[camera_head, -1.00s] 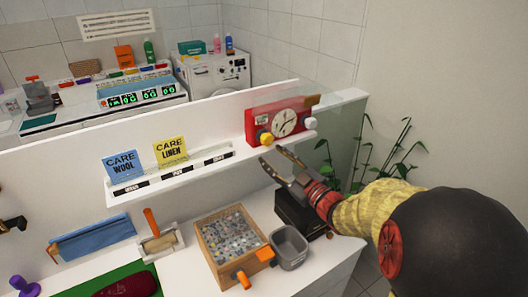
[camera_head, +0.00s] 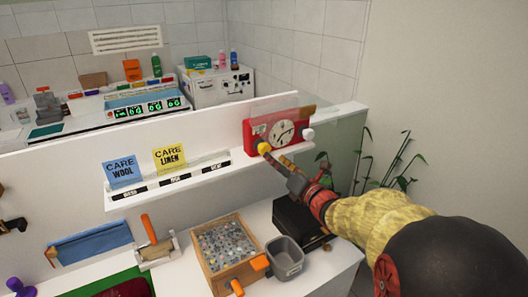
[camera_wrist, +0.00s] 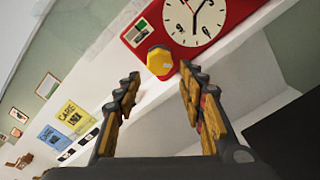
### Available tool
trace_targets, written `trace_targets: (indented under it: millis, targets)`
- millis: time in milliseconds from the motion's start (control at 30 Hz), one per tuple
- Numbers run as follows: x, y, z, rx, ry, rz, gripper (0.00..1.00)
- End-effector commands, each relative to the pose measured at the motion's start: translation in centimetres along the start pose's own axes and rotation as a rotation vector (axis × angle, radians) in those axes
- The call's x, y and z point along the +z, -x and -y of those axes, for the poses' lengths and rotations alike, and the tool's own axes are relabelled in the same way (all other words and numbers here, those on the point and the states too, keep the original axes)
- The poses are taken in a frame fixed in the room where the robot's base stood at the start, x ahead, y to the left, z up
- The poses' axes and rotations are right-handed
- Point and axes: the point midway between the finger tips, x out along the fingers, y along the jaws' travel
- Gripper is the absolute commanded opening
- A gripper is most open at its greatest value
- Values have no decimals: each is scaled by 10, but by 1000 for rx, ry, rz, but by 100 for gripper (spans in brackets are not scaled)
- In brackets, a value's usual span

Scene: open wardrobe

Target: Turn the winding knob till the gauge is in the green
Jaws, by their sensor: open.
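A red clock-like box (camera_head: 256,131) with a white dial (camera_head: 284,132) and dark hands stands on the white shelf. A yellow knob (camera_head: 264,147) is at its lower left front and a white knob (camera_head: 308,135) at its right side. In the wrist view, the yellow knob (camera_wrist: 159,61) is ahead of my gripper (camera_wrist: 160,80), between the lines of its two spread fingers. The fingers are open and empty, and I cannot tell if they touch it. A small pale patch with green (camera_wrist: 137,33) shows on the red face beside the dial (camera_wrist: 195,18); its reading is too small to tell.
Blue (camera_head: 123,169) and yellow (camera_head: 169,158) care cards stand on the shelf to the left. Below are a wooden tray of small pieces (camera_head: 206,259), a grey bin (camera_head: 286,270) and a black box (camera_head: 297,227). A plant (camera_head: 388,165) stands at the right.

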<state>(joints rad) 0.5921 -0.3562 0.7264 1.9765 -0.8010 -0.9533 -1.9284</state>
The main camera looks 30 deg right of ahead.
Motion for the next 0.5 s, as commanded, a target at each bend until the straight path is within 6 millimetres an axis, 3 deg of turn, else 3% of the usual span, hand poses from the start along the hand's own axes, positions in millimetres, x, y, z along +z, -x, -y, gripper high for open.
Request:
trace_targets:
  millis: [167, 500]
  targets:
    - [-1, -12, 0, 2, 23, -2, 40]
    - [-1, -62, 0, 2, 21, -1, 40]
